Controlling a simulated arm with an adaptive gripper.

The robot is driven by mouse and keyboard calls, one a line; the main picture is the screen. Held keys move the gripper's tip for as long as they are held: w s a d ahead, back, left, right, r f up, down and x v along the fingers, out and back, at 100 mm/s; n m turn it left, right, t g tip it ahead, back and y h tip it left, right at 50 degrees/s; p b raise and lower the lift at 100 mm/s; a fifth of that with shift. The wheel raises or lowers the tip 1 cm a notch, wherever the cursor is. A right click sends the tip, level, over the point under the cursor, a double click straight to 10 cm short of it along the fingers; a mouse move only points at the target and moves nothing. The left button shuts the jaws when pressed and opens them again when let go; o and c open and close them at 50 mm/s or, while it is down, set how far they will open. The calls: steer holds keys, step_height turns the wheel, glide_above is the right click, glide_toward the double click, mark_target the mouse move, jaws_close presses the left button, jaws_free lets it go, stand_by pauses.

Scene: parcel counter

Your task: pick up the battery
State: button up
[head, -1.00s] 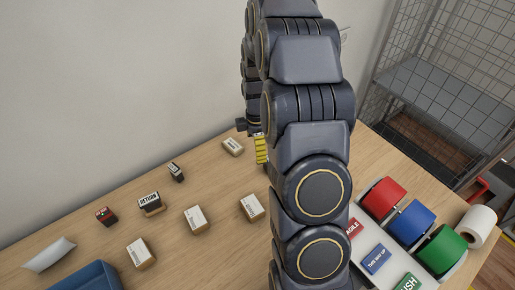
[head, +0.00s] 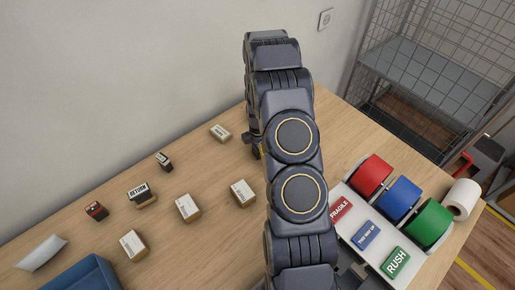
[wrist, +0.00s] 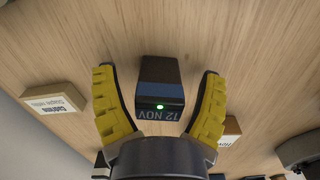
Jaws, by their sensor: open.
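In the wrist view, a dark block (wrist: 161,84) with a blue band, a small green light and the marking "12 NOV" lies on the wooden counter. It looks like the battery. My gripper (wrist: 158,70) is open, with one yellow finger on each side of the block and a visible gap on both sides. I cannot tell how far above the counter the fingertips are. In the head view my arm hides the block and nearly all of the gripper; only a sliver of yellow finger shows.
A small labelled box (wrist: 54,99) is left of the gripper, and another (wrist: 229,130) is close behind the right finger. A tape rack (head: 371,174) stands right.

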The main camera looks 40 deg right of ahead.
steer(key=c, duration=1.2)
steer(key=shift+r, duration=0.1)
